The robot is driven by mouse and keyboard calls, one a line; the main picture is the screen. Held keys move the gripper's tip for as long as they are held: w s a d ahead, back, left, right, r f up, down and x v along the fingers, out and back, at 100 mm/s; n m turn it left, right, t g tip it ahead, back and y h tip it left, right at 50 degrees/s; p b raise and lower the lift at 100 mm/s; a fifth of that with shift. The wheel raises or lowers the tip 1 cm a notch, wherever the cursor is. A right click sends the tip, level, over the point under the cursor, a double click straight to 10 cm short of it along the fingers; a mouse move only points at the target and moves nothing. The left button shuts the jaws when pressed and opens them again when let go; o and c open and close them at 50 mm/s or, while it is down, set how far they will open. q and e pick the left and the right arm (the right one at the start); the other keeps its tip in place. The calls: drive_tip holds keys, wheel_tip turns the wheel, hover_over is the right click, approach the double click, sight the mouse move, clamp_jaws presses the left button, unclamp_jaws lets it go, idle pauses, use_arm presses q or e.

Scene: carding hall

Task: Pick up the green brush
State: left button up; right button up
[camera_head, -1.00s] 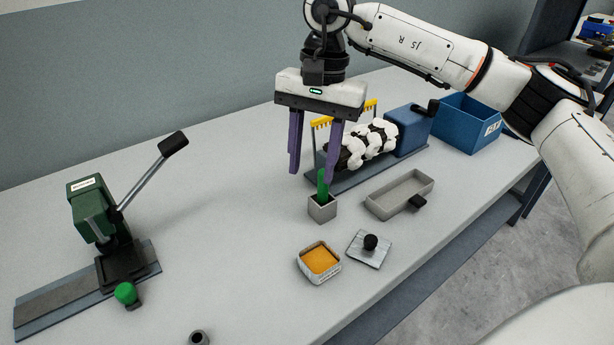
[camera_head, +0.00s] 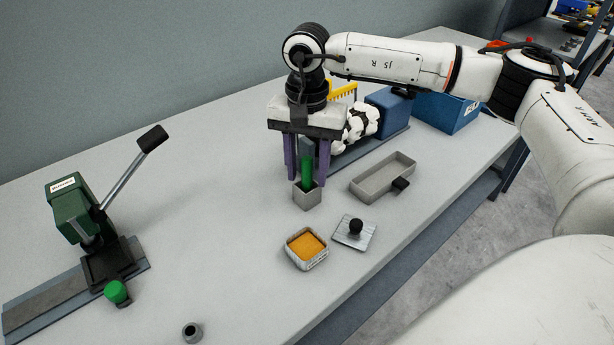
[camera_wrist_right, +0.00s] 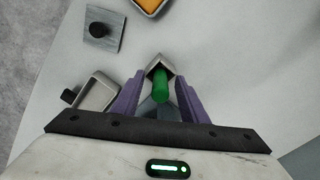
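The green brush (camera_head: 306,166) stands upright in a small grey square cup (camera_head: 307,197) on the table, its lower end hidden inside the cup. My right gripper (camera_head: 307,177) points down over it. Its two purple fingers are apart, one on each side of the brush. In the right wrist view the green handle (camera_wrist_right: 160,88) lies between the fingers with a gap visible on each side, and the cup (camera_wrist_right: 160,66) is just beyond the fingertips. My left gripper is not in view.
A grey tray (camera_head: 366,190) with a black knob, a plate with a black knob (camera_head: 348,237) and an orange-filled dish (camera_head: 290,250) are close by. A carding drum (camera_head: 358,130) is behind the gripper. A green lever press (camera_head: 72,205) stands left. The table between is clear.

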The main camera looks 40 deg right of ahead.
clamp_jaws()
idle(0.3)
wheel_tip(320, 180, up, 10)
drive_tip(key=shift+b, duration=0.4)
